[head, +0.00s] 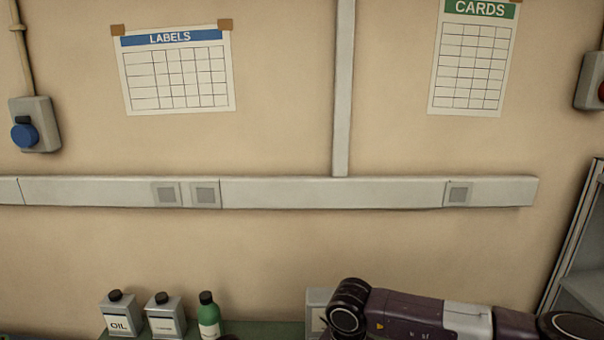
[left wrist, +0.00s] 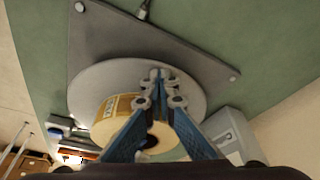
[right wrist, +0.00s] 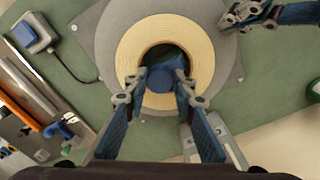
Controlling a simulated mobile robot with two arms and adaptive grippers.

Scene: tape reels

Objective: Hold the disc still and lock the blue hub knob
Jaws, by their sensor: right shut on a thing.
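The grey disc (left wrist: 92,82) lies on a grey base plate (left wrist: 112,32), with a tan tape reel (left wrist: 112,108) on it. In the right wrist view the reel (right wrist: 128,52) surrounds a dark opening with the blue hub knob (right wrist: 184,78) inside. My right gripper (right wrist: 162,82) reaches into the opening and is shut on the knob. My left gripper (left wrist: 160,78) looks shut, its fingertips together and empty, at the disc beside the reel. It also shows in the right wrist view (right wrist: 232,18) near the disc's edge; contact cannot be told. The head view shows neither gripper.
A grey box with a blue top (right wrist: 33,36) and a cable stands left of the plate. Tools (right wrist: 58,130) lie nearby. In the head view, an oil can (head: 118,315), another can (head: 165,317) and a green bottle (head: 208,318) stand by the wall.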

